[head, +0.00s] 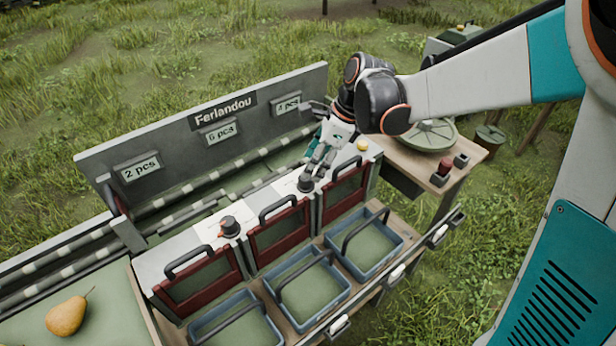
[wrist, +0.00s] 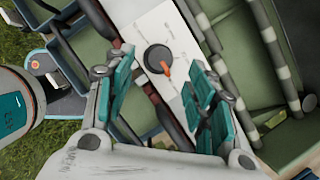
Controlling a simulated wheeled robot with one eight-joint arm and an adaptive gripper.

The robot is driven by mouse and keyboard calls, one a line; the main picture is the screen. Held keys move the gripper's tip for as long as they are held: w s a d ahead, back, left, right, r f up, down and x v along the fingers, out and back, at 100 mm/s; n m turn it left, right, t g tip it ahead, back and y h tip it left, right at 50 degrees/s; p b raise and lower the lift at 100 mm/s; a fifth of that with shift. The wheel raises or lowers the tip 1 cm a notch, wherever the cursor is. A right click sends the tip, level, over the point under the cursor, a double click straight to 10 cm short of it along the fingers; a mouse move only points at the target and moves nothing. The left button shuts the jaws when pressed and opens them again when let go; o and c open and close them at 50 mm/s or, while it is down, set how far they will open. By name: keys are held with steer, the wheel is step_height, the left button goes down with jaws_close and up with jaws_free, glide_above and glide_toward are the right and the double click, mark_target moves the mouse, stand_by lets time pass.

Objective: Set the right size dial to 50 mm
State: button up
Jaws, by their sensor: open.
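The right size dial (head: 306,184) is a dark round knob on the white panel strip of the sorting station. In the wrist view the dial (wrist: 157,58) shows an orange pointer on its lower right side. Its scale marks are too small to read. My gripper (head: 317,167) is open and points down just above the right dial. In the wrist view the fingers of my gripper (wrist: 159,66) stand apart on either side of the dial, with nothing between them gripped. The left size dial (head: 229,226), also with an orange pointer, is farther left on the strip.
Red-framed gates with dark handles (head: 279,237) line the strip's front, above blue baskets (head: 310,288). The grey back board (head: 262,88) stands behind. A yellow button (head: 362,145) is right of the gripper. A pear (head: 67,315) lies at lower left.

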mark_target(306, 182)
steer(key=b+x, duration=0.1)
steer(key=x, duration=0.4)
steer(key=shift+r, duration=0.1)
steer(key=c, duration=1.1)
